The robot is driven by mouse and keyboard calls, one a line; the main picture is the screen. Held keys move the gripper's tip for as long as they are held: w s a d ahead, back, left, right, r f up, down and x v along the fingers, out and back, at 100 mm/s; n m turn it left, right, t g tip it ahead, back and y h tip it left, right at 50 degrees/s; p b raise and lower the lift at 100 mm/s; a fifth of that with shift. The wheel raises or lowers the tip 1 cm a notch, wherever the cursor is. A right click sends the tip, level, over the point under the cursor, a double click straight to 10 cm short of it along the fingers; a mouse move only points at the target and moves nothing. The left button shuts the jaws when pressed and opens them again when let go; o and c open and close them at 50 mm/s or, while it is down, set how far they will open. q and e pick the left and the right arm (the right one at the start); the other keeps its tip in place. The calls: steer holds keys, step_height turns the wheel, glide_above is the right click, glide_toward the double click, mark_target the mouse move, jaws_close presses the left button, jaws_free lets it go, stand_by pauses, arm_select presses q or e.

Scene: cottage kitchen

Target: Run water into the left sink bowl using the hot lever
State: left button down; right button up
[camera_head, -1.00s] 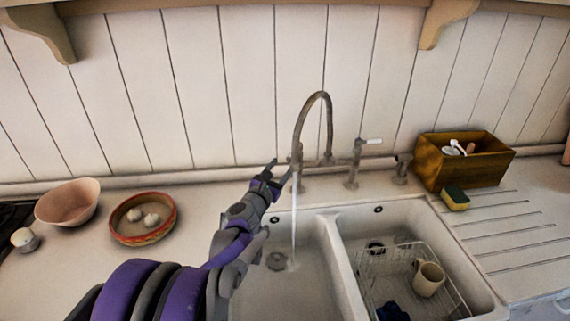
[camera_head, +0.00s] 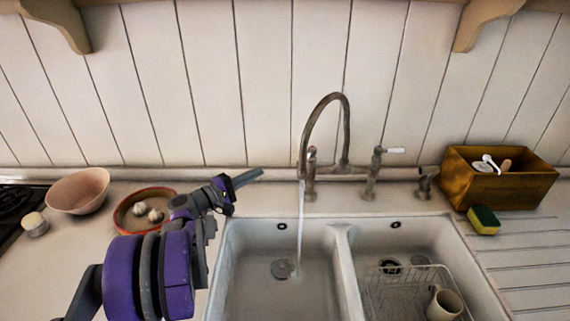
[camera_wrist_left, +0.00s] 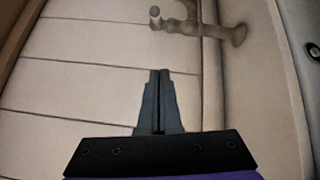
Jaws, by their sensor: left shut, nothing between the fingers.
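The bronze tap (camera_head: 345,115) arches over the double sink. A thin stream of water (camera_head: 300,225) falls from its spout into the left bowl (camera_head: 258,262), near the drain. The left valve post (camera_head: 310,185) stands behind the stream; its lever is hard to make out. The right valve (camera_head: 372,172) has a white-tipped lever (camera_head: 394,150) pointing right. My left gripper (camera_head: 260,172) is shut and empty, left of the tap and apart from it. In the left wrist view its closed fingers (camera_wrist_left: 160,76) show below part of the tap fittings (camera_wrist_left: 190,26). My right gripper is out of view.
The right bowl (camera_head: 428,236) holds a wire rack (camera_head: 385,290) with a cream mug (camera_head: 445,305). A wooden box (camera_head: 515,190) and sponge (camera_head: 484,219) stand to the right. A pink bowl (camera_head: 78,190) and a red-rimmed dish (camera_head: 128,226) stand to the left.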

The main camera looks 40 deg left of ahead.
arm_select(q)
steer(key=w+d+r+p, duration=0.1)
steer(key=w+d+p, duration=0.1)
steer(key=w+d, duration=0.3)
steer(key=w, duration=0.4)
steer(key=shift+w+d+r, duration=0.2)
steer(key=shift+w+d, duration=0.15)
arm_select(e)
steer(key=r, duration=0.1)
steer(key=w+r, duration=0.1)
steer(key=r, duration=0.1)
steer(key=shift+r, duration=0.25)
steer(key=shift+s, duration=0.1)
arm_select(q)
steer(key=d, duration=0.3)
steer(key=shift+d+p, duration=0.2)
steer(key=shift+p, duration=0.1)
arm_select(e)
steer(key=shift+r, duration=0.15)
arm_select(q)
steer(key=shift+s+a, duration=0.1)
steer(key=shift+a, duration=0.05)
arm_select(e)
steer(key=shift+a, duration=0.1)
